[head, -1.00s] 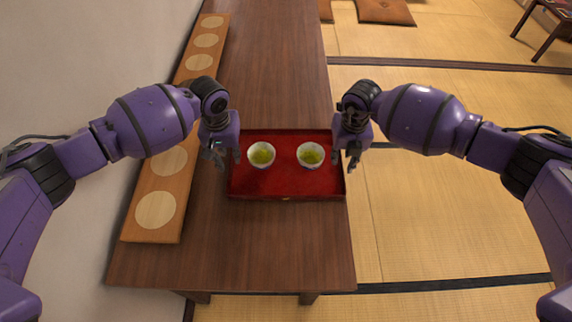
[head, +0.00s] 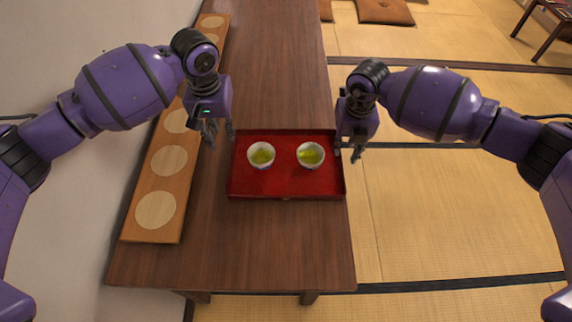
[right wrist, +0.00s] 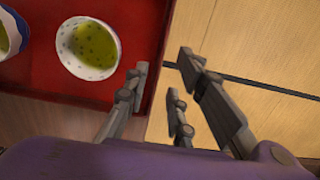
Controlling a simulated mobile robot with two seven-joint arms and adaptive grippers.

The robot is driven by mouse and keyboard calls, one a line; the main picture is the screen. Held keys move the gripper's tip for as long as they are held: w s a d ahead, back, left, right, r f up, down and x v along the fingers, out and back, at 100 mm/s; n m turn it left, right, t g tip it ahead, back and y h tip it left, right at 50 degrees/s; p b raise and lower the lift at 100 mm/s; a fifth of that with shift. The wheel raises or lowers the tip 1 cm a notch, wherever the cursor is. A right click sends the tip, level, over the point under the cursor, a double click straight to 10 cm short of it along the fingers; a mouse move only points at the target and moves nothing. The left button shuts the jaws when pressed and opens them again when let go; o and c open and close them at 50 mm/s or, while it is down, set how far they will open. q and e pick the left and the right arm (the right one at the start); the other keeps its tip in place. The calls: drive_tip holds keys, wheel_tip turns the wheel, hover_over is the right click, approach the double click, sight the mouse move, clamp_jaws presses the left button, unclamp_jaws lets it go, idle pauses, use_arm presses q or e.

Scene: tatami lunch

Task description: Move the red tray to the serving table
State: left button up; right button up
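The red tray (head: 285,184) lies flat on a long dark wooden table. Two white patterned bowls of green liquid stand on it, a left bowl (head: 261,155) and a right bowl (head: 311,155). My left gripper (head: 220,134) is open and empty, just off the tray's back left corner. My right gripper (head: 348,152) is open at the tray's right side. In the right wrist view, the right gripper's fingers (right wrist: 165,75) appear on either side of the tray's right rim, with a visible gap between them. I cannot tell their height relative to the rim.
The long wooden table (head: 240,250) is bare in front of the tray and behind it. A lighter board (head: 145,225) with pale round discs lies along its left edge by the wall. Tatami floor (head: 450,220) is on the right. A small dark table (head: 540,45) and floor cushions (head: 385,10) are farther back.

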wheel_tip(320, 180, up, 7)
drive_tip(key=shift+s+f, duration=0.15)
drive_tip(key=shift+s, duration=0.1)
idle(0.5)
